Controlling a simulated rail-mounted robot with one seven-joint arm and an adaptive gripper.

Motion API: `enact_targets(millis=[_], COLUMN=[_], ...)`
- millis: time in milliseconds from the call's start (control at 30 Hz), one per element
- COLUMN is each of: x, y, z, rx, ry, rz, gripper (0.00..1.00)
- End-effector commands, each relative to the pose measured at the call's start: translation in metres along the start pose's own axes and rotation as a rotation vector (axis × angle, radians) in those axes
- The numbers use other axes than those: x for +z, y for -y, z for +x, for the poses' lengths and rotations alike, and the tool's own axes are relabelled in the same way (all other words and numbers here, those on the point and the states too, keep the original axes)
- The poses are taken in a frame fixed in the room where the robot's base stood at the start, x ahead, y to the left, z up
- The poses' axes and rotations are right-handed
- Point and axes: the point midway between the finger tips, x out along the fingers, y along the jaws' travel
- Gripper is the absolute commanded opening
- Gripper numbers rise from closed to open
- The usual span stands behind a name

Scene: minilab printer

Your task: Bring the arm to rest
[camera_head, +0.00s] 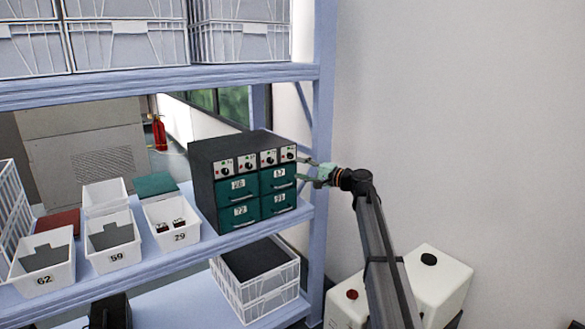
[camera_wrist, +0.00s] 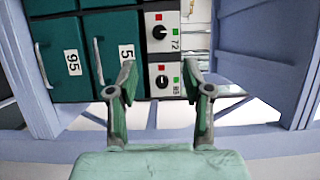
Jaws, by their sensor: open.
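My gripper (camera_head: 316,172) is at the right end of the middle shelf, just right of the upper right corner of a dark box with green drawers (camera_head: 252,181). In the camera_wrist view my gripper (camera_wrist: 158,88) has its two green fingers spread apart with nothing between them. Beyond the fingers are the box's green drawers (camera_wrist: 115,52) and control panels with black knobs and red and green marks (camera_wrist: 162,45). I cannot tell if the fingers touch the box. My arm reaches up from the lower right in the camera_head view.
The shelf post (camera_head: 322,120) stands close behind my gripper. White bins (camera_head: 108,240) with number labels stand on the middle shelf, left of the box. Crates (camera_head: 240,30) fill the upper shelf. White containers (camera_head: 437,280) stand at lower right. The space before the right wall (camera_head: 470,120) is free.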

Motion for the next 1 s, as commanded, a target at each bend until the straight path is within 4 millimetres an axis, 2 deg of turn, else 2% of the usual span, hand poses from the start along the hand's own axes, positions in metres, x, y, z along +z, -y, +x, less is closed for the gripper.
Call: enact_targets(millis=[133, 467, 567, 633, 667, 767, 1000], x=[0.000, 0.000, 0.002, 0.008, 0.013, 0.028, 0.068], y=[0.000, 0.000, -0.008, -0.022, -0.031, -0.085, -0.238], z=[-0.007, -0.007, -0.007, -0.012, -0.016, -0.031, -0.081], rx=[0.000, 0.000, 0.035, 0.092, 0.125, 0.254, 0.557], ry=[0.001, 0.001, 0.005, 0.004, 0.004, 0.007, 0.045], rz=[0.000, -0.005, -0.042, -0.088, -0.111, -0.166, -0.217], gripper=[0.50, 0.50, 0.50, 0.50, 0.50, 0.50, 0.50])
